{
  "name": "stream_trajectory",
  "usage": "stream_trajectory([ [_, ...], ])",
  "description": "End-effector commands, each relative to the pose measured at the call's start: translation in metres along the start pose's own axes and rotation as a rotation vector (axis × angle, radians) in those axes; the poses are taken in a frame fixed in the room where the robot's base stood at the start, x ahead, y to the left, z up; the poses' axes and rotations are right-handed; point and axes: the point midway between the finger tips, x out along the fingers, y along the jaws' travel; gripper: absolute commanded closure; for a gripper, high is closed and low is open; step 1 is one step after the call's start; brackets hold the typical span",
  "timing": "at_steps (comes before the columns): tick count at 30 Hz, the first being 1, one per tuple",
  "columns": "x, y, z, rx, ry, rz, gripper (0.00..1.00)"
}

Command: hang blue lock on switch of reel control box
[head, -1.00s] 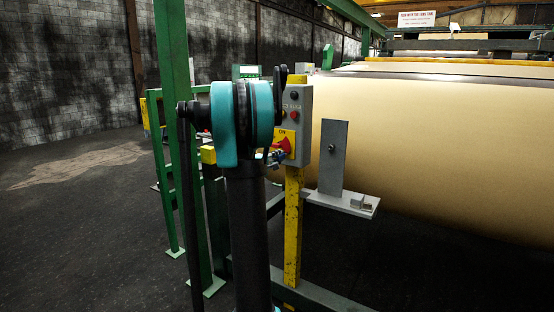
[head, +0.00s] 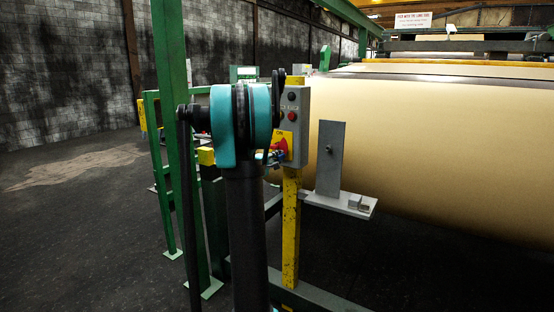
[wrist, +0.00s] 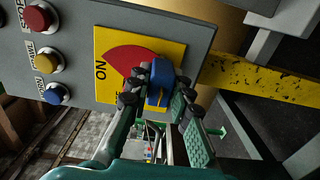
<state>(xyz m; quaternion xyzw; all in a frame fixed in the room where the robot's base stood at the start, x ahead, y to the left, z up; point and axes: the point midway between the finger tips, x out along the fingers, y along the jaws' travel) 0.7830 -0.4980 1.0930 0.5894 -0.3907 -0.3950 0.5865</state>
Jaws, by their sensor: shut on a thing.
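The reel control box (head: 293,112) is a grey box on a yellow post. In the wrist view its grey face (wrist: 82,80) fills the upper left, with a yellow plate marked ON and a red switch (wrist: 132,62). My gripper (wrist: 153,92) is shut on the blue lock (wrist: 159,83), which lies in front of the red switch's lower edge. The fingers hide part of the lock and switch, and I cannot tell whether the lock's shackle is through the switch. In the head view my arm hides most of the gripper and lock.
Red, yellow and blue buttons (wrist: 50,62) sit beside the switch. The yellow post (head: 291,220) stands below the box. A grey bracket with a shelf (head: 340,203) is to its right, before the large tan roll (head: 430,150). Green posts (head: 175,130) stand left.

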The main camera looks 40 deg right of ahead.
Motion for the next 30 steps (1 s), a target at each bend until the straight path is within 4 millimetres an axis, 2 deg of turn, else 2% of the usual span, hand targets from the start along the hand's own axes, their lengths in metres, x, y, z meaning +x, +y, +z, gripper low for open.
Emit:
stream_trajectory([
  [12,0.0066,0.0002,-0.0002,0.0,0.0,0.0,1.0],
  [13,0.0066,0.0002,-0.0002,0.0,0.0,0.0,0.78],
  [18,0.0065,0.0002,-0.0001,0.0,0.0,0.0,0.57],
  [25,0.0064,0.0,-0.0001,0.0,0.0,0.0,0.55],
  [29,0.0064,0.0,-0.0001,0.0,0.0,0.0,0.39],
  [30,0.0063,0.0,-0.0001,0.0,0.0,0.0,0.38],
])
